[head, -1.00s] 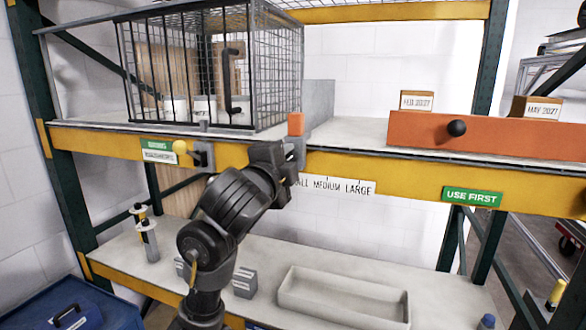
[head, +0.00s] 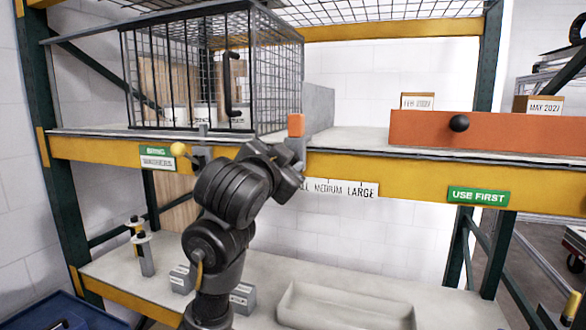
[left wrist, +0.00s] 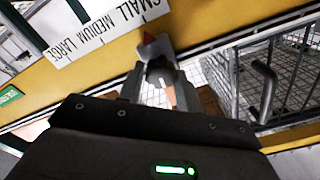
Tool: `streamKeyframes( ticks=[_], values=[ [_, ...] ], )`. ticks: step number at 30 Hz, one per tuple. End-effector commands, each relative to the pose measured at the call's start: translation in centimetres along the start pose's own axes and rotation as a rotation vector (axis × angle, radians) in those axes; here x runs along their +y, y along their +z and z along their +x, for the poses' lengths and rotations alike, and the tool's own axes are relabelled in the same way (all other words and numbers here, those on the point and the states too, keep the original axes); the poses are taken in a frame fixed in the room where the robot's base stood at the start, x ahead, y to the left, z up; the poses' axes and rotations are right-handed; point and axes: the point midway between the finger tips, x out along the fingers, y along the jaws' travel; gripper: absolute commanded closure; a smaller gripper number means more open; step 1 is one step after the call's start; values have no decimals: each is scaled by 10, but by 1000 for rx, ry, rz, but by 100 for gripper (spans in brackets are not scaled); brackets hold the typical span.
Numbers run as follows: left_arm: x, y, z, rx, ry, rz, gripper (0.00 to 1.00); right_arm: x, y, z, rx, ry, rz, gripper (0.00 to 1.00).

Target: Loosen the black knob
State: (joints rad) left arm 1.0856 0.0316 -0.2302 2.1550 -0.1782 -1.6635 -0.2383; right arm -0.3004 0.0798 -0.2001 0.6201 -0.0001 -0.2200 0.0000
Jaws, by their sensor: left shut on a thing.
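A black round knob (head: 459,123) sits on the front of an orange panel on the upper shelf, apart from my grippers. My left gripper (head: 292,165) is at the yellow beam, by a grey bracket (head: 297,148) topped with an orange block (head: 296,125). My right gripper is not in view.
A wire cage (head: 215,65) stands on the upper shelf behind my arm. A yellow ball (head: 178,149) sticks out from the beam at the left. A SMALL MEDIUM LARGE scale (head: 345,188) is on the beam. A grey tray (head: 345,300) lies on the lower shelf.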

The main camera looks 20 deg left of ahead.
Motion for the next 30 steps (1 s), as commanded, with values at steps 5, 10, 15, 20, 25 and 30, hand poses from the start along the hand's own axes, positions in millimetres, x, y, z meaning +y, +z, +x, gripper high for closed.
streamKeyframes(
  ticks=[5, 10, 15, 20, 25, 30],
  values=[
    [0, 0, 0, 1, -1, -45, 88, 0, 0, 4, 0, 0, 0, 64],
    [-1, -1, 0, 1, -1, -60, 88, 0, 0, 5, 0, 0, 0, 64],
    [-1, -1, 0, 2, -1, -62, 88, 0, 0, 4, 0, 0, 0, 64],
    [-2, -1, 0, 3, -2, -62, 88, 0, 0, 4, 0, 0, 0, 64],
    [-1, -1, 0, 3, -1, -62, 46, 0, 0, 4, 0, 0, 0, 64],
    [-1, -1, 0, 2, -1, -61, 44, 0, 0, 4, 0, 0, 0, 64]
  ],
)
